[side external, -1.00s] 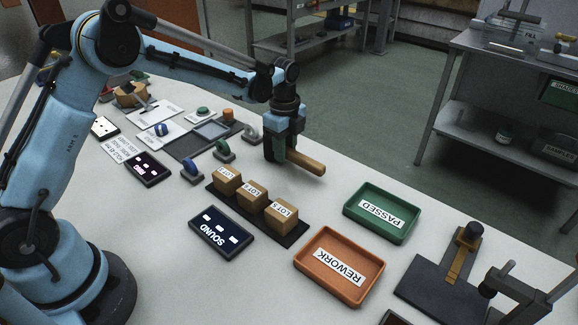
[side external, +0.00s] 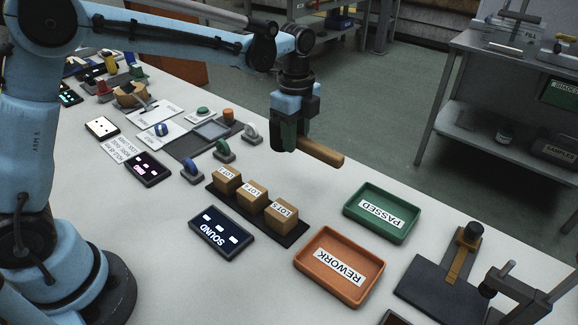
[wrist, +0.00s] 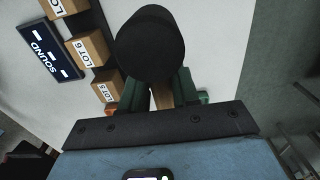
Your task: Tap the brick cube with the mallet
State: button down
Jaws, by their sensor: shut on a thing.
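My gripper (side external: 290,140) is shut on the mallet and holds it above the table, behind and to the right of the brick cubes. The mallet's wooden handle (side external: 323,152) sticks out to the right of the fingers. In the wrist view, its dark round head (wrist: 150,42) is large in front, with a bit of handle (wrist: 162,95) between the green fingers. Three tan cubes, a left one (side external: 227,181), a middle one (side external: 251,195) and a right one (side external: 281,213), stand in a row on a dark strip. Their LOT labels are partly legible.
A dark SOUND panel (side external: 221,232) lies in front of the cubes. A green PASSED tray (side external: 350,208) and an orange REWORK tray (side external: 302,264) are to the right. Small coloured fixtures (side external: 190,171) stand behind and left of the cubes.

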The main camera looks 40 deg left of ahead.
jog(key=s+d+r, duration=0.3)
jog(key=s+d, duration=0.7)
jog(key=s, duration=0.2)
jog(key=shift+w+d+f, duration=0.15)
jog(key=shift+f, duration=2)
jog(key=shift+f, duration=1)
notch_tip(320, 180, up, 7)
